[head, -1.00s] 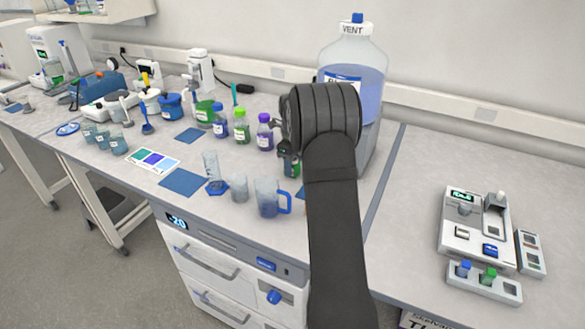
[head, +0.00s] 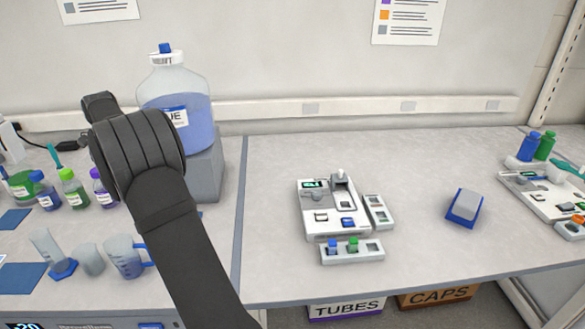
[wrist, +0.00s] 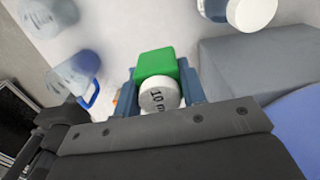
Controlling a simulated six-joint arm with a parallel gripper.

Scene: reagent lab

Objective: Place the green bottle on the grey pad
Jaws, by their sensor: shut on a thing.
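My gripper (wrist: 159,88) is shut on a green bottle (wrist: 155,62) in the wrist view. The bottle's green block-like part sits between the blue fingers, with a white round part printed "10 m" nearer the camera. In the head view my arm hides the gripper and the held bottle, at the left near the large jug. A grey-topped pad (head: 466,204) with a blue base lies on the right bench. I cannot tell for certain that it is the grey pad.
The large blue-liquid jug (head: 178,105) stands on a grey block (head: 206,170) beside my arm. A clear mug (head: 123,257) and several capped bottles are at left. A white instrument (head: 325,222) and tube rack (head: 350,253) are centre. Bench between instrument and pad is clear.

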